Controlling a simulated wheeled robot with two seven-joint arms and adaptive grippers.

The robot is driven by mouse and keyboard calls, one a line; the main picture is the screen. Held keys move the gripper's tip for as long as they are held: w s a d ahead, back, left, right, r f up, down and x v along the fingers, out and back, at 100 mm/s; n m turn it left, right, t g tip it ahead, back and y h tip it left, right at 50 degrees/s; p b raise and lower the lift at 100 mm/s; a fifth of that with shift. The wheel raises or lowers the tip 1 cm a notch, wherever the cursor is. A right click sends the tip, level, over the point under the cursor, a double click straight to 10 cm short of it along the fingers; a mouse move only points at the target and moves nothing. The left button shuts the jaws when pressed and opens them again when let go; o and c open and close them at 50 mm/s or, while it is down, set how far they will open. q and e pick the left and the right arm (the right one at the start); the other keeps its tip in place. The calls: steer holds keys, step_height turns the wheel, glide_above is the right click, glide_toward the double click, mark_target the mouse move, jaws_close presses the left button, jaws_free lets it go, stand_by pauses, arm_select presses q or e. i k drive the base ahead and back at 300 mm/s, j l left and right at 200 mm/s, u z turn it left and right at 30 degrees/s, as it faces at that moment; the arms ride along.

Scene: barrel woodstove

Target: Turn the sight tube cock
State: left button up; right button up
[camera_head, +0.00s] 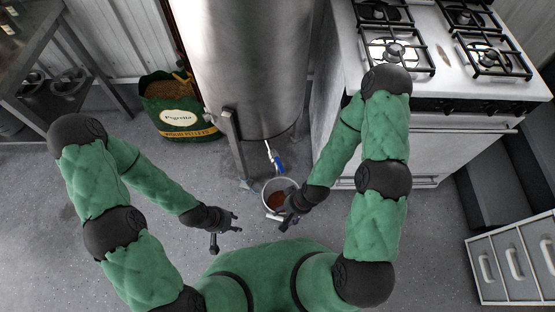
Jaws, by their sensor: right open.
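A small valve with a blue handle (279,163) hangs below the bottom edge of a large steel tank (250,60), on a short pale fitting (268,149). I cannot tell whether this is the sight tube cock; no sight tube can be made out. My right gripper (284,221) is open, at the near rim of a metal bucket (268,184), below the valve in the picture and apart from it. My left gripper (226,232) is to the left of the bucket, with its fingers spread and nothing between them.
The bucket holds something reddish brown and stands on the grey floor (120,220) under the valve. A tank leg (231,140) stands left of the valve. A pellet bag (178,108) is at the left, a metal table (30,40) beyond it. A white gas stove (440,105) is at the right.

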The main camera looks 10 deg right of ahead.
mark_target(175, 75)
steer(key=i+j+z, duration=0.2)
steer(key=j, duration=0.35)
steer(key=i+j+z, duration=0.1)
steer(key=j+z, duration=0.15)
steer(key=j, duration=0.35)
steer(key=i+j+z, duration=0.2)
steer(key=j, duration=0.4)
steer(key=k, duration=0.1)
